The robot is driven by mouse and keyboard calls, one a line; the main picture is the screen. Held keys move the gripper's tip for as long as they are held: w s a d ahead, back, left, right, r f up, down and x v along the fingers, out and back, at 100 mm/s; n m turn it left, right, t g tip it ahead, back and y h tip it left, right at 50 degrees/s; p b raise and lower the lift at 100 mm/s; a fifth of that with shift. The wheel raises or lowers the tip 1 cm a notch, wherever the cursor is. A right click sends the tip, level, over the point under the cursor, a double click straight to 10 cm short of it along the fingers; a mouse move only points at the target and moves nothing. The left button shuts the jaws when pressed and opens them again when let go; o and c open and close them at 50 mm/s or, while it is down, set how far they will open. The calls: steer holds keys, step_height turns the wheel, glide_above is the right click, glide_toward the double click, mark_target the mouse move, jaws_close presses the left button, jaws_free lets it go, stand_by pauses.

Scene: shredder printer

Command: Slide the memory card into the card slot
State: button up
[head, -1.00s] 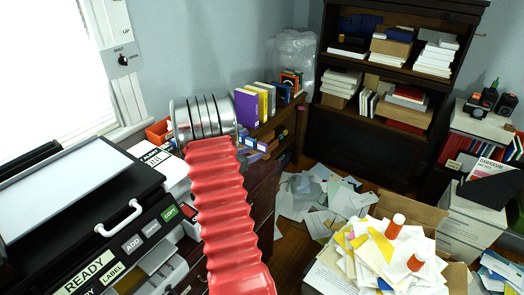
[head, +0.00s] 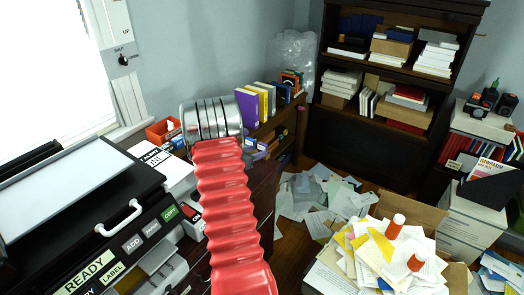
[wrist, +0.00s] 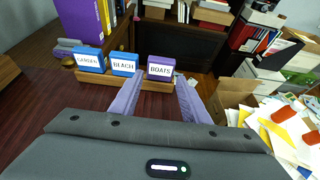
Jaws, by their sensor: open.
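Three labelled cards stand in a row on a wooden holder (wrist: 96,77) in the wrist view: a blue GARDEN card (wrist: 89,60), a blue BEACH card (wrist: 123,64) and a purple BOATS card (wrist: 160,68). My gripper (wrist: 159,80) is open and empty, its pale fingers pointing toward the BOATS card, one to each side of it in the picture. I cannot tell how close they are. In the head view my arm hides the gripper. The printer (head: 123,242) with a READY display is at the left. I cannot make out a card slot.
Upright binders (head: 247,110) and an orange box (head: 163,130) stand near the cards. A carton heaped with papers (head: 380,255) is at the lower right. Loose papers lie on the floor. The dark wooden top (wrist: 35,105) is clear left of my gripper.

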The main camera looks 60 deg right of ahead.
mark_target(261, 149)
steer(key=x, duration=0.4)
steer(key=shift+d, duration=0.15)
steer(key=shift+r, duration=0.1)
steer(key=shift+c, duration=0.2)
steer(key=c, duration=0.7)
steer(key=shift+c, duration=0.2)
steer(key=shift+r, duration=0.1)
step_height(261, 149, up, 10)
stand_by(0.5)
